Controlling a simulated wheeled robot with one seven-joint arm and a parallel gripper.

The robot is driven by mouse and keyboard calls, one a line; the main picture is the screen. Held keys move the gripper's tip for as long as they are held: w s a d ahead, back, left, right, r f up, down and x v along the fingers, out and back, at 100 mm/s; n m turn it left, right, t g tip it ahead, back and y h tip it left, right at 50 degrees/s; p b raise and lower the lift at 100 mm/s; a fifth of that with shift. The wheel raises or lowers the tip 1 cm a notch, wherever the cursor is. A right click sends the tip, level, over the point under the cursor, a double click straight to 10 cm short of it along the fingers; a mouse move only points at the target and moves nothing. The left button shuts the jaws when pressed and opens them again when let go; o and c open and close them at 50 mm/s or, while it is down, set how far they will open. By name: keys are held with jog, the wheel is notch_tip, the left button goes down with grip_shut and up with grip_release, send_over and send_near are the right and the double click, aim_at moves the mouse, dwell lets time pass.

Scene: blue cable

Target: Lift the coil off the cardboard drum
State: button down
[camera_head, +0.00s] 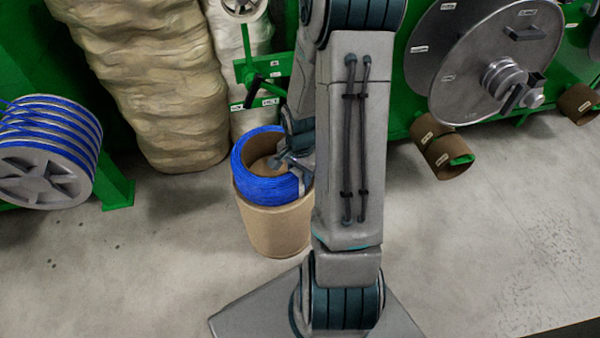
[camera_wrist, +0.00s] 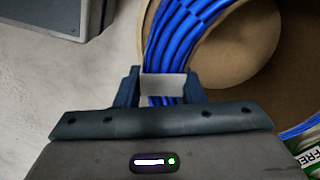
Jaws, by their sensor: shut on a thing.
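The blue cable coil (camera_head: 250,185) sits level at the top of the brown cardboard drum (camera_head: 276,228), left of my arm. I cannot tell whether it touches the rim. My gripper (camera_head: 297,168) is at the coil's right side, partly hidden by my arm. In the wrist view, my gripper (camera_wrist: 160,90) is shut on the coil (camera_wrist: 172,40), with a finger on each side of the cable strands. A pale band (camera_wrist: 163,86) wraps the strands between the fingers. The brown cardboard (camera_wrist: 232,48) shows beside the coil.
A reel of blue cable (camera_head: 45,155) stands at the far left. Tall beige wrapped rolls (camera_head: 155,80) stand behind the drum. A large grey reel (camera_head: 485,60) and brown tubes (camera_head: 440,148) are at the right. The concrete floor is clear in front.

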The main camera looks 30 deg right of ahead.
jog(key=shift+r+p, duration=0.9)
jog(key=shift+r, duration=0.2)
dwell(1.2)
jog(key=shift+r+p, duration=2.25)
jog(key=shift+r, duration=0.45)
